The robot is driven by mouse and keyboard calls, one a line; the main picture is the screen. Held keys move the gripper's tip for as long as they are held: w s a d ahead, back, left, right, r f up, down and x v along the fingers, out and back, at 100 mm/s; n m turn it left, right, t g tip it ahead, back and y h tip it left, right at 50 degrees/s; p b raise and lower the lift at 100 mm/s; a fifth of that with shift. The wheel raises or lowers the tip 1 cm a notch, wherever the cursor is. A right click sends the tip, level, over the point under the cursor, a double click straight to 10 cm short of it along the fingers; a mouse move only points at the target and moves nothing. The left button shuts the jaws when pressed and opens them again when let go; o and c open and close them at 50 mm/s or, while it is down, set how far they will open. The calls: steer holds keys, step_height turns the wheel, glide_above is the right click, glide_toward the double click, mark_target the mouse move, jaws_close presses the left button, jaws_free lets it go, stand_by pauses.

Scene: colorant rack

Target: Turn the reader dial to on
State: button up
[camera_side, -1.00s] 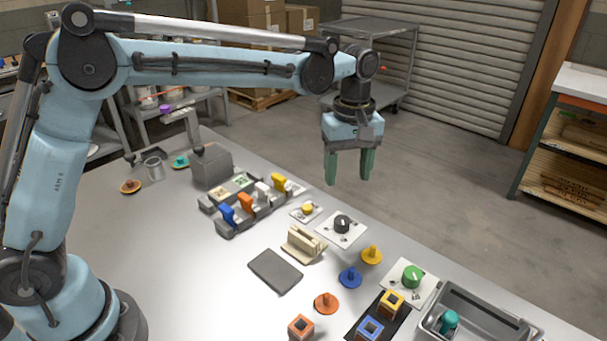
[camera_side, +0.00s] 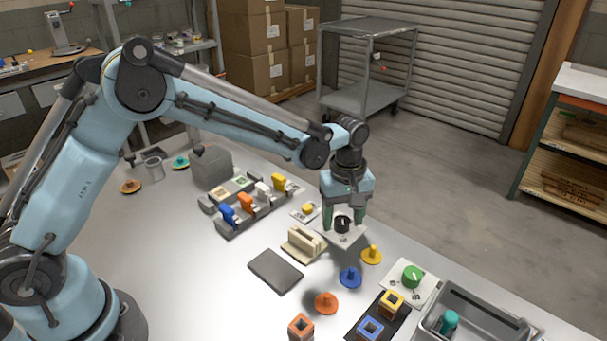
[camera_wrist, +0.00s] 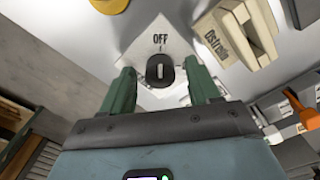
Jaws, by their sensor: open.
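The black dial (camera_side: 342,224) sits on a white plate (camera_side: 352,236) near the table's far edge. In the wrist view the dial (camera_wrist: 160,70) has a pale pointer line, roughly in line with the printed word OFF on its plate (camera_wrist: 150,32). My gripper (camera_side: 343,222) is open, with its green fingers down around the dial. In the wrist view my gripper (camera_wrist: 161,86) has one finger on each side of the dial, with a gap on both sides. The dial's far lettering is partly hidden by my gripper.
A beige holder (camera_side: 303,243) stands left of the dial, and a small plate with a yellow button (camera_side: 307,208) is just behind it. A yellow knobbed disc (camera_side: 371,254) is close in front. A green dial (camera_side: 413,275) and a grey bin (camera_side: 470,315) are at right.

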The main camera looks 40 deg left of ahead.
steer(key=shift+c, duration=0.2)
steer(key=c, duration=1)
steer(key=m, duration=0.9)
steer(key=shift+a, duration=0.1)
steer(key=m, duration=0.4)
steer(key=shift+m, duration=0.4)
steer(key=shift+a+m, duration=0.1)
steer(key=shift+m, duration=1.9)
